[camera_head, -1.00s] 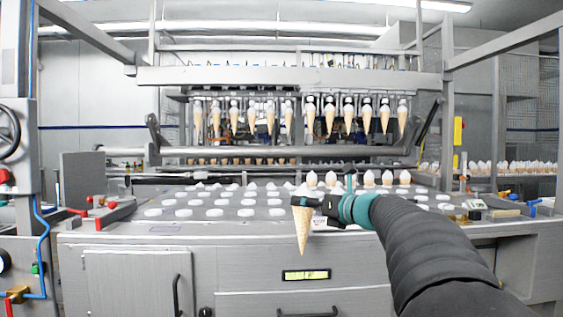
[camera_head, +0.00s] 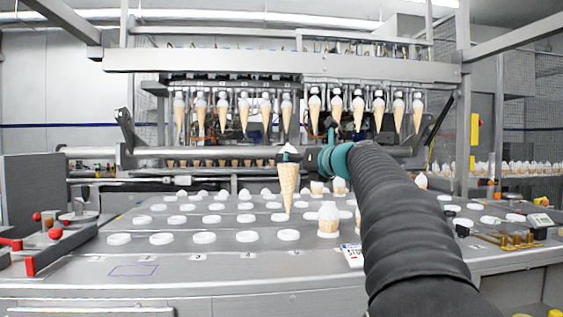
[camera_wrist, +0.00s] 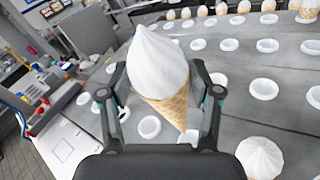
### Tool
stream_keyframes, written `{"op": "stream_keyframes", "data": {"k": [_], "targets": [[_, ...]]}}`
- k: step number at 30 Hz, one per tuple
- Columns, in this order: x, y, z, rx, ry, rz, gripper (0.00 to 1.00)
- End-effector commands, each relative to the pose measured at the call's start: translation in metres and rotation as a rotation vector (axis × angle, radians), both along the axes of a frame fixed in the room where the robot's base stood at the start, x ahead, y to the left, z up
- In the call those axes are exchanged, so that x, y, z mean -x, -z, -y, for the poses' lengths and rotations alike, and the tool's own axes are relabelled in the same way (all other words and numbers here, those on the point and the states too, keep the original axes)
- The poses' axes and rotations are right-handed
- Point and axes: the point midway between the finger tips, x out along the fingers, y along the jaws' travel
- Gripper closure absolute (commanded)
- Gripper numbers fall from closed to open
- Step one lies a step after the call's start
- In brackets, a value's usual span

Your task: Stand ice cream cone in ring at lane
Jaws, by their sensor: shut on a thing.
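My gripper (camera_head: 300,156) is shut on an ice cream cone (camera_head: 288,187), held upright with its tip down over the lane table. The wrist view shows its white swirl top (camera_wrist: 157,65) between the two fingers (camera_wrist: 160,95). White rings (camera_head: 204,237) stand in rows on the grey lane surface (camera_head: 180,212); those at the front left are empty. In the head view the cone's tip is in front of the ring rows, and it appears apart from any ring. Another cone (camera_head: 328,218) stands in a ring just right of the held one. My arm hides part of the right-hand rows.
A row of cones hangs in overhead grippers (camera_head: 244,112) across the back of the machine. Red-knobbed parts (camera_head: 54,233) are at the left edge. A small label plate (camera_head: 352,255) lies at the front edge. More cones (camera_head: 490,168) stand at the far right.

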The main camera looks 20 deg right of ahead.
Motion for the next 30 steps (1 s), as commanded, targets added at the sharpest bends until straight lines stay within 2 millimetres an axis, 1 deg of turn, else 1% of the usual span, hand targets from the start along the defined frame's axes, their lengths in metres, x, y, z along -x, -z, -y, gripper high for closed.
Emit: {"op": "stream_keyframes", "data": {"k": [5,11,30], "targets": [[0.001,0.002,0.003,0.000,0.004,0.001,0.57],[0.001,0.012,0.003,-0.001,0.004,0.000,0.57],[0.001,0.064,0.000,0.000,0.000,0.000,0.57]]}}
